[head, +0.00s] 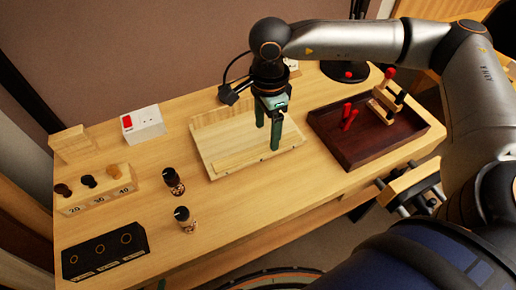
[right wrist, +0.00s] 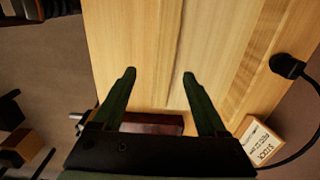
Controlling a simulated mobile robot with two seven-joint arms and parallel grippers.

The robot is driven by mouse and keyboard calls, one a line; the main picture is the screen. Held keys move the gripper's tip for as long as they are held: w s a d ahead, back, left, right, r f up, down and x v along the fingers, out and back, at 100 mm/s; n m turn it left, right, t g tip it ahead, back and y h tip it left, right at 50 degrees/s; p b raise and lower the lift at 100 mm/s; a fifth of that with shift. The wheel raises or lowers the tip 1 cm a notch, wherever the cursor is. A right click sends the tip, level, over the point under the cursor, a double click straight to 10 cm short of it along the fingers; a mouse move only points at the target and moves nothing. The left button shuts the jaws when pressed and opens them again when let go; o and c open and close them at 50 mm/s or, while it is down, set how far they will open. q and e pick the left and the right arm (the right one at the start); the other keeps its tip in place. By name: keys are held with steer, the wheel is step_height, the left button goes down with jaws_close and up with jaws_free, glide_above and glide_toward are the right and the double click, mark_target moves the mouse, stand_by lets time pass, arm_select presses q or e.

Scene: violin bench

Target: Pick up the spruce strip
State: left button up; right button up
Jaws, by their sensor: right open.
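The spruce strip (head: 235,163) looks like a long, thin pale piece lying along the front part of a light wooden board (head: 215,137). My right gripper (head: 267,130) is open and empty, pointing down over the right part of the board. In the right wrist view its two fingers (right wrist: 158,78) stand apart over pale wood, with nothing between them. A long seam runs along the wood there, and I cannot clearly tell strip from board. From the head view I cannot judge the fingers' exact height above the strip. My left gripper is not in view.
A dark red tray (head: 335,152) with red-handled tools stands right of the board. Left are two dark-capped jars (head: 173,182), a numbered wooden block (head: 93,193), a black holder (head: 105,250) and a white box with a red switch (head: 143,123). A labelled stock block (right wrist: 262,143) lies behind.

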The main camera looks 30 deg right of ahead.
mark_target(266, 147)
steer(key=f, duration=0.5)
steer(key=shift+w+d+f+p, duration=0.25)
steer(key=shift+w+f+p, duration=0.05)
steer(key=shift+w+f, duration=0.1)
jaws_close()
